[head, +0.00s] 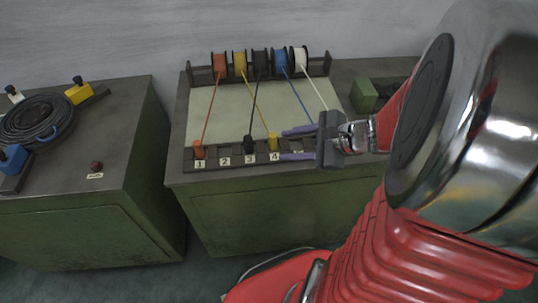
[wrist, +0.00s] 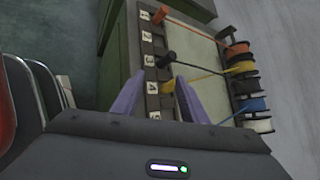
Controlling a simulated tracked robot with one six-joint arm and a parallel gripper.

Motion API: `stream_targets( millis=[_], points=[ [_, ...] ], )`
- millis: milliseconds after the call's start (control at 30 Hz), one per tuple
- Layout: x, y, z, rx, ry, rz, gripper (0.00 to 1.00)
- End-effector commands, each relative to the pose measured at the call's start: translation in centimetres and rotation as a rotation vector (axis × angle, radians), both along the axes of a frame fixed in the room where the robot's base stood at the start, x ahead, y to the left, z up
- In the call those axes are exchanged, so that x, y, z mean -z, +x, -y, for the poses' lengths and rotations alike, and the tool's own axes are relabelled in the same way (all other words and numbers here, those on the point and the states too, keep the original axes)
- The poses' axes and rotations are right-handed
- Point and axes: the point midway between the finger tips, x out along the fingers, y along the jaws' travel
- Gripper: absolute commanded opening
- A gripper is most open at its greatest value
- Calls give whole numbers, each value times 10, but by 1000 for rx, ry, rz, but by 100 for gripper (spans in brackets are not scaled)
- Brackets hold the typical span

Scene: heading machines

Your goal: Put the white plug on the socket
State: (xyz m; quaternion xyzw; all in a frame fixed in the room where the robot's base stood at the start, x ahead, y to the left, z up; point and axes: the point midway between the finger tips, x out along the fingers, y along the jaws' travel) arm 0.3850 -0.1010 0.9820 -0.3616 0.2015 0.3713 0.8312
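My gripper (head: 282,145) is open, its two purple fingers spread above the right end of the numbered socket strip (head: 212,153). In the wrist view, the gripper (wrist: 160,78) has the yellow plug (wrist: 168,87) showing between its fingertips; contact cannot be told. The yellow plug (head: 272,142) is at socket 4, the black plug (head: 248,143) at 3, the orange plug (head: 199,149) at 1. Socket 2 looks empty. A white cord (head: 314,88) runs from the white spool (head: 301,58) down behind my gripper; its end is hidden. A small white plug-like piece (head: 14,94) is on the left cabinet.
The blue cord (head: 301,100) also ends out of sight by my gripper. The left cabinet (head: 135,130) carries a black cable coil (head: 36,121), yellow and blue pieces and a red button (head: 96,166). A green block (head: 364,95) stands behind my gripper. A gap separates the cabinets.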

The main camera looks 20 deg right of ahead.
Motion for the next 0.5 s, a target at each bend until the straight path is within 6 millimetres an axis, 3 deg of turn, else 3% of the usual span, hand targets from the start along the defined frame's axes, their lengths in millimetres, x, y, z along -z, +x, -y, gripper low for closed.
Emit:
stream_targets(
  millis=[33,200,500],
  points=[
    [-5,-3,-16,-87,-60,6,40],
    [-13,-22,-57,-367,-271,20,40],
    [-31,-57,-95,-822,-665,87,40]
  ],
)
